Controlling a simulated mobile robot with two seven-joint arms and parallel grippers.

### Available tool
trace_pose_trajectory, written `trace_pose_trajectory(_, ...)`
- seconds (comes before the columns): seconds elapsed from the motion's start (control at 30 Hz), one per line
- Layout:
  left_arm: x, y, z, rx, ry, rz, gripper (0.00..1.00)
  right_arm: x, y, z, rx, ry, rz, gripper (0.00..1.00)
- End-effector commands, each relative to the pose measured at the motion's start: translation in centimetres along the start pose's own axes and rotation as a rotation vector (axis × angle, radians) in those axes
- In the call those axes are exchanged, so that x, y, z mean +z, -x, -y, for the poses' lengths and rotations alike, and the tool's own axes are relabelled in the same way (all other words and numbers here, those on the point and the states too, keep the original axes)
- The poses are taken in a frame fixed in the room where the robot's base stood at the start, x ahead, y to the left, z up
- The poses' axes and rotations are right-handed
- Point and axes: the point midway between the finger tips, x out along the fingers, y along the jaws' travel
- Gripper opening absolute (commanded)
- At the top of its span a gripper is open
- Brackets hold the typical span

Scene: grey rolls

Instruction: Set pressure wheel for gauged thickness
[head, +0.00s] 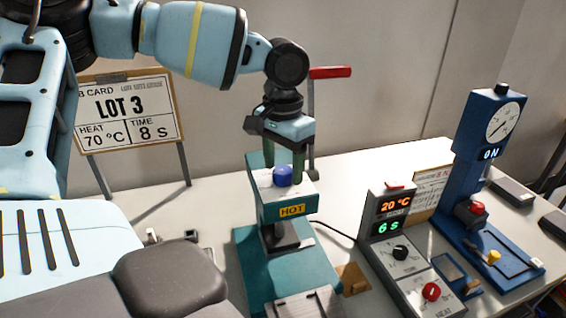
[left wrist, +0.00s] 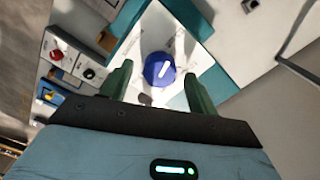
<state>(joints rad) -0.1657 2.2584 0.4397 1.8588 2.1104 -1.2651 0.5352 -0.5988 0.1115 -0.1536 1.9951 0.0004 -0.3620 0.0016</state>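The pressure wheel appears to be the blue knob (head: 283,176) on top of the teal press (head: 285,212), which bears a yellow HOT label. In the left wrist view the blue knob (left wrist: 158,69) shows a white pointer mark on a white marked plate (left wrist: 150,30). My left gripper (head: 284,170) points down over the knob. Its fingers (left wrist: 158,88) are open, one to each side of the knob, with gaps visible in the wrist view. Whether the fingertips reach down to the knob's height is hard to tell. My right gripper is not in view.
A card (head: 127,110) reads LOT 3, HEAT 70 °C, TIME 8 S. A control box (head: 415,262) shows 20 °C and 6 S, with black and red knobs. A blue gauge stand (head: 485,150) reads ON. A red-handled lever (head: 330,72) rises behind the press.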

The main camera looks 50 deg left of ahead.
Motion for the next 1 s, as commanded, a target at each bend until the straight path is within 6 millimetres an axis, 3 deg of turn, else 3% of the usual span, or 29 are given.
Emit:
trace_pose_trajectory(0.27, 0.0, 0.5, 0.0, 0.001, -0.001, -0.001, 0.59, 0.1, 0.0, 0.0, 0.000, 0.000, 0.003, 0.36)
trace_pose_trajectory(0.7, -0.1, 6.7, 0.0, 0.000, 0.000, -0.002, 0.59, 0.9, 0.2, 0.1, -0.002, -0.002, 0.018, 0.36)
trace_pose_trajectory(1.0, 0.0, 7.8, 0.0, 0.000, 0.000, 0.001, 0.59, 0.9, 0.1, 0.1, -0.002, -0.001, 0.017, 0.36)
